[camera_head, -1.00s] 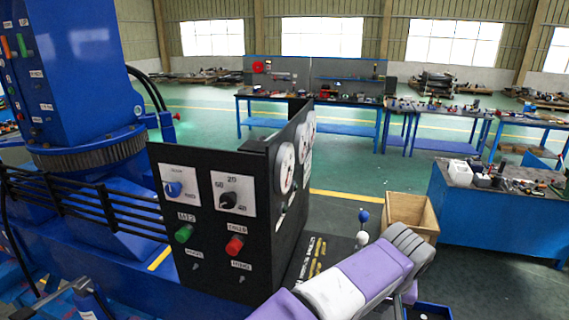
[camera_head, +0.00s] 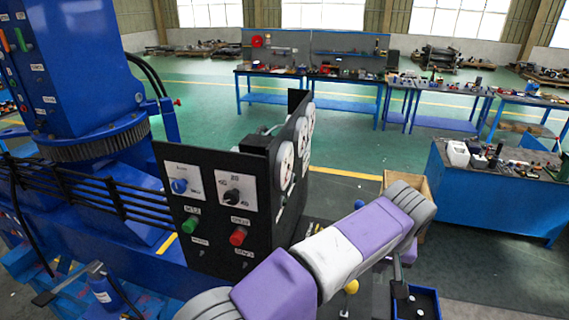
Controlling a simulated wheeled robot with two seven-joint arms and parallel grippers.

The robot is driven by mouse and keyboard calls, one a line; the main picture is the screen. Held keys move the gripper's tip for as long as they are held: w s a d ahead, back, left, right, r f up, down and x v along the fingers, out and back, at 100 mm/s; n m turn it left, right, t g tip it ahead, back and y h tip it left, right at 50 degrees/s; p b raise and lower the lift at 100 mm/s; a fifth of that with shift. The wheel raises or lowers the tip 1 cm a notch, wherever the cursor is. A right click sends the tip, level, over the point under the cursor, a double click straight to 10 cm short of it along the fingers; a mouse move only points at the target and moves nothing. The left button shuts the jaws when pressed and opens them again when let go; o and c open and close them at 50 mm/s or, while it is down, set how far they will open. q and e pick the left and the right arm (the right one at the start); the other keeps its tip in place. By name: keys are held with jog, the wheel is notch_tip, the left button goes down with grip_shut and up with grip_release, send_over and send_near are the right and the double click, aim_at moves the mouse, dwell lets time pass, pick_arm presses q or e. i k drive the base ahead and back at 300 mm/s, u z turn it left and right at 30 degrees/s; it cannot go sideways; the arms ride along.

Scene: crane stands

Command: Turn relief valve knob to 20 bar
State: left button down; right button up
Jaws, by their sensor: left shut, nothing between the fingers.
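The relief valve knob is probably the black knob (camera_head: 231,196) on a white scale plate on the black control panel (camera_head: 205,262). Its numbers are small, and I cannot tell exactly where it points. A blue knob (camera_head: 179,186) sits on the plate left of it. My purple and white left arm crosses in front of the panel's lower right. My right gripper is out of view.
A green button (camera_head: 190,224) and a red button (camera_head: 238,236) sit below the knobs. Gauges (camera_head: 286,166) are on the panel's right side. A yellow ball lever (camera_head: 351,287) stands under my arm.

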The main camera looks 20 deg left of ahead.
aim_at(231, 197)
jog(key=k, duration=1)
